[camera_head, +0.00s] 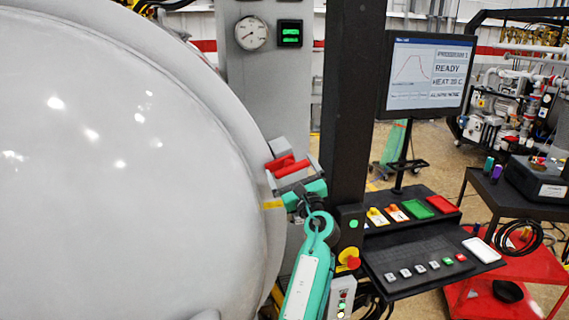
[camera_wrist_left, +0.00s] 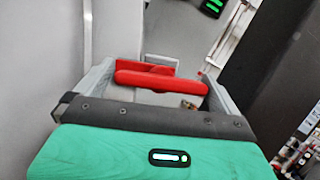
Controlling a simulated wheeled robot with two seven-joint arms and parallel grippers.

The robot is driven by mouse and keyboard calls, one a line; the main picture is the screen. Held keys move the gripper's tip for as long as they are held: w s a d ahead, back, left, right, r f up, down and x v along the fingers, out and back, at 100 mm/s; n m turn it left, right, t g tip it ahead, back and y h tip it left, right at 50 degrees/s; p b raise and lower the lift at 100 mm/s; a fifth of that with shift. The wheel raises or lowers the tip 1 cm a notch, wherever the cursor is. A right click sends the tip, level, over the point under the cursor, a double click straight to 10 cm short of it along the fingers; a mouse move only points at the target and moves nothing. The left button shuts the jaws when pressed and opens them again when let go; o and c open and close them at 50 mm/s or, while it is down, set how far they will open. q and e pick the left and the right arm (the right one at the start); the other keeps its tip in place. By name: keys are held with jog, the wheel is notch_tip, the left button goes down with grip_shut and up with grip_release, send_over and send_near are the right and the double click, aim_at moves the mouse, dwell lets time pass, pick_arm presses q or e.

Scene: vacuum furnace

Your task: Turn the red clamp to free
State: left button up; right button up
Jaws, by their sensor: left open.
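The red clamp (camera_head: 284,162) sits at the right rim of the big grey furnace door (camera_head: 130,150), beside the grey column. In the left wrist view the clamp's red bar (camera_wrist_left: 160,82) lies crosswise between my grey fingers, with a red bracket behind it. My left gripper (camera_head: 295,175) is open around the bar; it also shows in the left wrist view (camera_wrist_left: 158,90). I cannot tell whether the fingers touch the bar. In the head view the gripper and teal wrist partly hide the clamp's lower side. My right gripper is not in view.
A black post (camera_head: 350,100) stands close right of the clamp. A control desk (camera_head: 425,255) with buttons and a monitor (camera_head: 427,75) is further right. A red emergency stop (camera_head: 352,262) is near my forearm. A pressure gauge (camera_head: 251,33) is above.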

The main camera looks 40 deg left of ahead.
pick_arm(q)
jog(key=shift+r, duration=0.15)
jog(key=shift+s+d+r, duration=0.1)
jog(key=shift+d, duration=0.1)
jog(key=c, duration=0.7)
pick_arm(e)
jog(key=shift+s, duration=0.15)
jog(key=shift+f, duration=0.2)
